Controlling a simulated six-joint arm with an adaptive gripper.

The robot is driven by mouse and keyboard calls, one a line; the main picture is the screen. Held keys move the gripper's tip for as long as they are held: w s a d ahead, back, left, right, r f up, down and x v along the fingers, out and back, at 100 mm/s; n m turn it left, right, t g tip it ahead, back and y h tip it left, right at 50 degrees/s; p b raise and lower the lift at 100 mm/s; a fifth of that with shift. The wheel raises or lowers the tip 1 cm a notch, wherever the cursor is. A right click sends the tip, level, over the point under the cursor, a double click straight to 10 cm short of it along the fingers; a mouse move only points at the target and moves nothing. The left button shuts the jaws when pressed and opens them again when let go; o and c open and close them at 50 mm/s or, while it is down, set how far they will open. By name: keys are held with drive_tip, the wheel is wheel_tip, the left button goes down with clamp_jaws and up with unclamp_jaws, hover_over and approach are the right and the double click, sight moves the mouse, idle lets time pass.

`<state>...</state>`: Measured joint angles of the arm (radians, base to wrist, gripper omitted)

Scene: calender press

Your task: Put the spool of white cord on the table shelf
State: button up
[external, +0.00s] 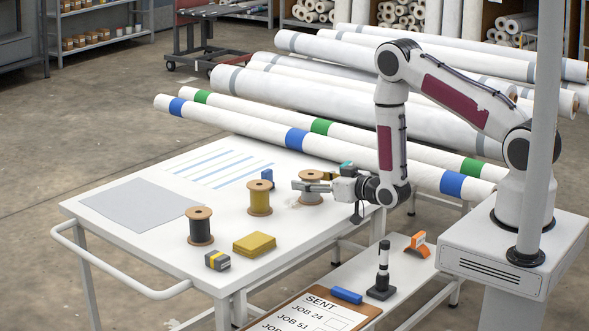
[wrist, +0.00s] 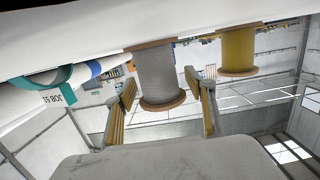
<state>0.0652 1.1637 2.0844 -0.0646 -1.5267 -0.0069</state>
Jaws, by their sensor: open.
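The spool of white cord (external: 312,197) stands upright on the white table (external: 150,228), near its right side, with tan wooden flanges. My gripper (external: 303,186) is level with it and partly hides it in the external view. In the wrist view, where the scene appears inverted, the white spool (wrist: 160,75) lies between my two open fingers (wrist: 161,81), with a visible gap on the right; contact on the left cannot be told. A low white shelf (external: 402,290) runs along the table's front right side.
A yellow spool (external: 260,198) stands close left of the white one; a black spool (external: 200,226) is farther left. A blue block (external: 267,175) is behind. The shelf carries a clipboard (external: 308,315), blue bar (external: 346,296), black stand (external: 382,275) and orange item (external: 418,244). Long rolls (external: 340,150) lie behind.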

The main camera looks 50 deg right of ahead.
sight(311, 174)
drive_tip(key=c, duration=1.4)
drive_tip(key=shift+r, duration=0.15)
drive_tip(key=shift+r, duration=4.9)
